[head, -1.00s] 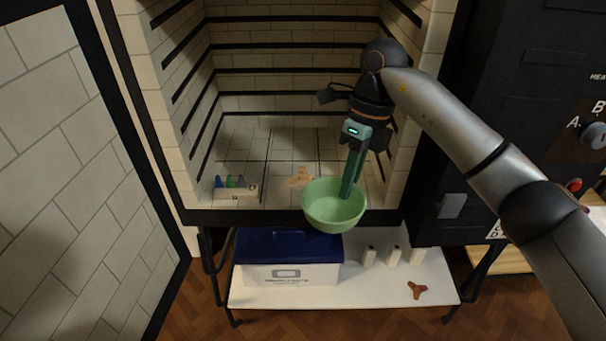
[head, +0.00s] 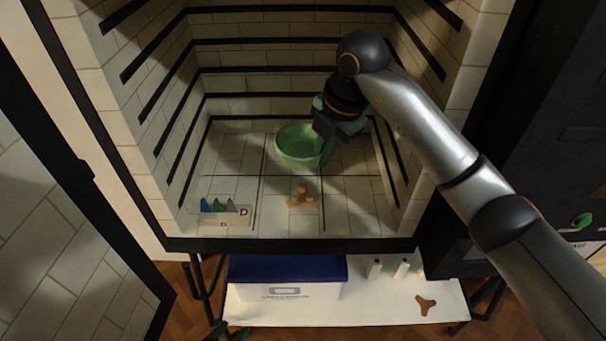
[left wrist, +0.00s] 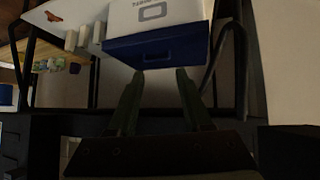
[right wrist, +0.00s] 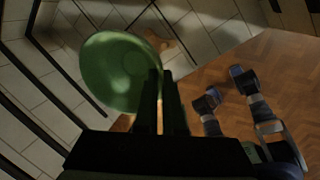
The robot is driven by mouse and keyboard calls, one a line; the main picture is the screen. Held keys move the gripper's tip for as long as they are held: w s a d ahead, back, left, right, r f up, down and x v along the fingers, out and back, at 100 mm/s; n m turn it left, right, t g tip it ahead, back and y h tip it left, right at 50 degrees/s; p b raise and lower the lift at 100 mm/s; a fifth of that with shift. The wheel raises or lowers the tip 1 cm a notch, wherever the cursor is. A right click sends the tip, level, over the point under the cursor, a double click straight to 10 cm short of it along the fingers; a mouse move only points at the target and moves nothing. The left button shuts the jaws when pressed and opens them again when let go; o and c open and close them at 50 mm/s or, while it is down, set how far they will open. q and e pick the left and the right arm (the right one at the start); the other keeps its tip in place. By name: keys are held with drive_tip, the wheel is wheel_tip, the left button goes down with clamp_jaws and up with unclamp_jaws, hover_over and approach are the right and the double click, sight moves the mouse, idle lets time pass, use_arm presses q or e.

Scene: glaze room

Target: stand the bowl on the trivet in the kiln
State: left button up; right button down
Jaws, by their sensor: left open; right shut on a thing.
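The light green bowl (head: 298,147) is inside the kiln (head: 290,243), toward the back and behind the trivet. My right gripper (head: 327,152) is shut on the bowl's right rim; whether the bowl touches the floor I cannot tell. The tan three-armed trivet (head: 302,196) lies on the kiln floor, front of centre, with nothing on it. In the right wrist view the bowl (right wrist: 112,72) covers part of the trivet (right wrist: 167,42). My left gripper (left wrist: 157,76) is open and empty, outside and below the kiln; only its tips show in the head view.
A block with blue and green cones (head: 226,212) stands at the kiln's front left. Black ribs line the walls. Below are a blue-lidded white box (head: 288,272), small pale posts (head: 374,268) and a reddish three-armed piece (head: 425,304) on a white shelf. The open door (head: 60,240) is left.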

drive_tip(key=shift+w+f, duration=0.25)
drive_tip(key=shift+s+f, duration=0.1)
drive_tip(key=shift+f, duration=4.6)
drive_tip(key=c, duration=1)
unclamp_jaws()
drive_tip(key=shift+f, duration=0.15)
drive_tip(key=v, duration=1.2)
